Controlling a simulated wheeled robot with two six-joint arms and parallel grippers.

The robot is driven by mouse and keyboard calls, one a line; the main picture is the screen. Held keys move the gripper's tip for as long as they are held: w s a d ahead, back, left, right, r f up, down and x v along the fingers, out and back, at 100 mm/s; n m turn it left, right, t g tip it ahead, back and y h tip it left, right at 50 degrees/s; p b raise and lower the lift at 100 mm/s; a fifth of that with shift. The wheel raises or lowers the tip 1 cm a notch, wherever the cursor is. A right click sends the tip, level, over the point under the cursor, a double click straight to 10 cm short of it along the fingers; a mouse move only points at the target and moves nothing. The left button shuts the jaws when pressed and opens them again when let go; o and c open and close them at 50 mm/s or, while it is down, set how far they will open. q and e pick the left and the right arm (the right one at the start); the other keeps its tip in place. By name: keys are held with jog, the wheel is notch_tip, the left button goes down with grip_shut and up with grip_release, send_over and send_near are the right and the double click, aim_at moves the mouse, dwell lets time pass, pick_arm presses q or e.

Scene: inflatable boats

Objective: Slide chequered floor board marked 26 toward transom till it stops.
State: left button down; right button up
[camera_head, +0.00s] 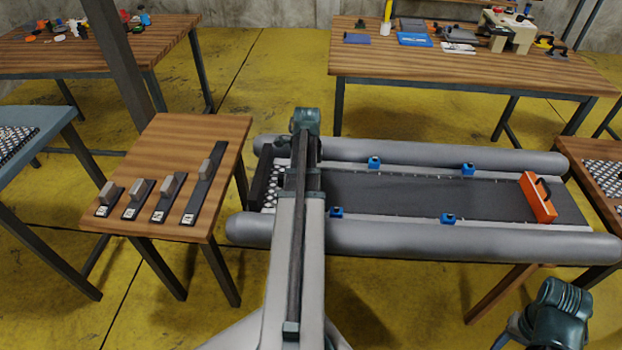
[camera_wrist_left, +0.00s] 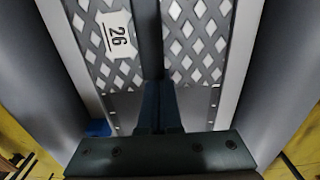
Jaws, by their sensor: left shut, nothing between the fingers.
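The chequered floor board marked 26 (camera_wrist_left: 196,68) lies between the boat's grey tubes, a dark strip running along its middle. In the head view its chequered surface (camera_head: 269,197) shows beside the dark transom (camera_head: 262,178) at the boat's left end; my left arm hides the rest. I cannot tell whether board and transom touch. My left gripper (camera_wrist_left: 159,106) is shut and empty at the board's near edge in the wrist view; contact is unclear. Its fingertips are hidden in the head view. Part of my right arm shows at the lower right, but its fingers do not.
The boat has a plain dark floor (camera_head: 420,195), several blue clamps, and an orange handled block (camera_head: 538,197) at its right end. A wooden table (camera_head: 222,145) with several dark strips bearing grey blocks stands left. A tool bench (camera_head: 470,70) stands behind.

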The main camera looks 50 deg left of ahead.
pick_arm(q)
jog(key=shift+w, duration=0.1)
jog(key=shift+w+d, duration=1.25)
jog(key=shift+w, duration=0.1)
notch_tip(320, 180, up, 10)
jog(key=p, duration=1)
jog(key=shift+w, duration=0.1)
jog(key=shift+d, duration=0.15)
